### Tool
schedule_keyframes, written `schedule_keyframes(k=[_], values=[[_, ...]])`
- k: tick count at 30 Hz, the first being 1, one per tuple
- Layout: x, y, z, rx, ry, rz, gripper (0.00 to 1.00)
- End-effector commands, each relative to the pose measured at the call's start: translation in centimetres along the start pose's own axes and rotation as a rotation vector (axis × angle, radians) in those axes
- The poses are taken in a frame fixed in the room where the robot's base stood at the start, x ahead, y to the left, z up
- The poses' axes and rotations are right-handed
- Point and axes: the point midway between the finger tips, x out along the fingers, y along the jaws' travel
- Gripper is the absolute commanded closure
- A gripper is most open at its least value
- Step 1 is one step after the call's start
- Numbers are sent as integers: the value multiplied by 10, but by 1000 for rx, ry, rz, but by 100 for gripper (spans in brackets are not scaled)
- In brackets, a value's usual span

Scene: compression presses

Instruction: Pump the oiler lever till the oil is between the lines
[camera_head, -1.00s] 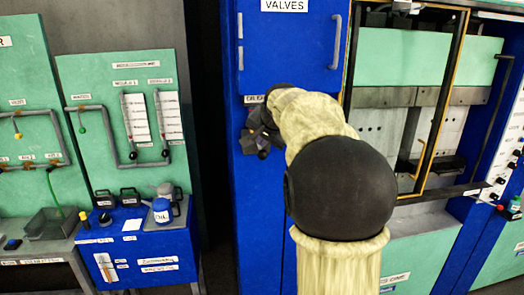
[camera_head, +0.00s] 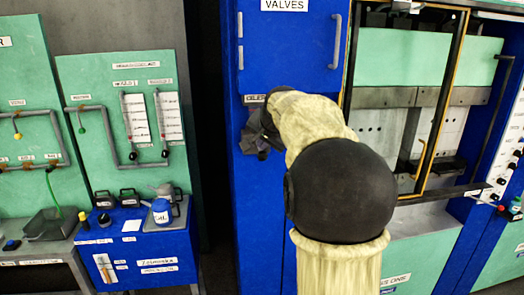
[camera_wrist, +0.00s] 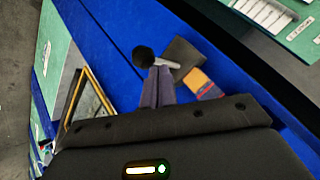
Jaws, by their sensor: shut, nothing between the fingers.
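The oiler is a dark grey block (camera_wrist: 184,57) on the blue cabinet face in the wrist view. Its lever (camera_wrist: 166,63) is a pale rod ending in a black ball knob (camera_wrist: 143,57). Beside the block is a small sight gauge (camera_wrist: 203,83) with an orange part and a reddish and blue part; its lines are too small to read. My gripper (camera_wrist: 159,70) is shut and empty, its fingertips at the rod beside the knob; I cannot tell whether they touch. In the head view, my gripper (camera_head: 262,148) is at the cabinet, and my arm hides most of the oiler.
The blue cabinet (camera_head: 288,55) with a VALVES label and a grey door handle (camera_head: 335,42) rises above. A press with an orange-edged frame (camera_head: 440,100) stands to the right. A blue bench with an oil can (camera_head: 162,210) is at the left, beyond a dark gap.

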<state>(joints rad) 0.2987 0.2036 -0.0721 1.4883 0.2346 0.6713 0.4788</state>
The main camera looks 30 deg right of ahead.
Motion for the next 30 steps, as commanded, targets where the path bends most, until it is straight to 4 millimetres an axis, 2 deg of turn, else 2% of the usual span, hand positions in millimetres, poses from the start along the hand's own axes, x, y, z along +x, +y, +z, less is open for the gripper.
schedule_keyframes(k=[30], values=[[8, 5, 5, 0, -1, 1, 100]])
